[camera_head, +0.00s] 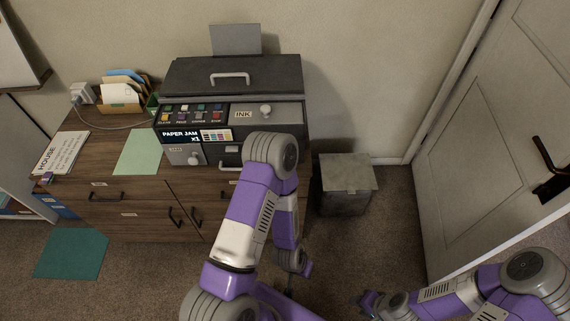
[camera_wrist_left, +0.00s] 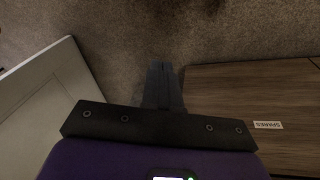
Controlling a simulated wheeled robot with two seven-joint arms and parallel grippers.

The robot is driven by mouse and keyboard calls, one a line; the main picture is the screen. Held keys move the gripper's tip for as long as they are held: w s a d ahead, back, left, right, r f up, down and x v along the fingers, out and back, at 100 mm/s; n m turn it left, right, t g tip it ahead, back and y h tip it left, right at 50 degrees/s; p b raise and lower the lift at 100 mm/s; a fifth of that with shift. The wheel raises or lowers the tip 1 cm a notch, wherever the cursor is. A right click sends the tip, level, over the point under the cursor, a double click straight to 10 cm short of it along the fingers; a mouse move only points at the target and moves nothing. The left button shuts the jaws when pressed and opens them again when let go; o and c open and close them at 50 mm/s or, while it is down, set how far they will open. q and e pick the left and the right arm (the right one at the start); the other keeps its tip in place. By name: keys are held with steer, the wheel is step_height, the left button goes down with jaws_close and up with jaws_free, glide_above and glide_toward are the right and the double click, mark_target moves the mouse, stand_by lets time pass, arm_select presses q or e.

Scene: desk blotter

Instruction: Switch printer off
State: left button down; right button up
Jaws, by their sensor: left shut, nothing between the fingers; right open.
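The printer (camera_head: 195,80), dark grey with a handled lid, stands on the wooden cabinet in the head view. Its front has a panel of small coloured buttons (camera_head: 192,113), too small to read surely, and a screen reading "PAPER JAM x1" (camera_head: 180,135). My left arm hides part of its lower right front. My left gripper (camera_wrist_left: 163,85) is shut and empty in the left wrist view, over carpet beside the cabinet; its fingertips are unclear in the head view. My right gripper (camera_head: 369,302) is open, low at the bottom of the head view, well away from the printer.
The wooden cabinet (camera_head: 130,192) has drawers and doors with dark handles. A grey lidded bin (camera_head: 346,185) stands right of it. A white door (camera_head: 500,150) is at the right. A green sheet (camera_head: 140,152) and a "MOUSE" card (camera_head: 60,153) lie left of the printer.

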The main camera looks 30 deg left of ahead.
arm_select(q)
steer(key=w+a+r+m+t+y+p, duration=0.3)
steer(key=r+m+t, duration=0.1)
steer(key=r, duration=0.3)
steer(key=w+a+r+m+t+y+p, duration=0.3)
steer(key=a+r+m+t+y, duration=0.1)
steer(key=r, duration=0.4)
steer(key=w+a+r+m+t+y+p, duration=0.3)
steer(key=a+r+m+p, duration=0.1)
steer(key=r, duration=0.3)
steer(key=shift+w+r+m+t, duration=0.2)
steer(key=shift+r+m+t, duration=0.15)
steer(key=shift+m, duration=0.25)
steer(key=shift+a+f, duration=0.1)
steer(key=b+x, duration=0.2)
steer(key=x, duration=1.2)
steer(key=shift+a, duration=0.1)
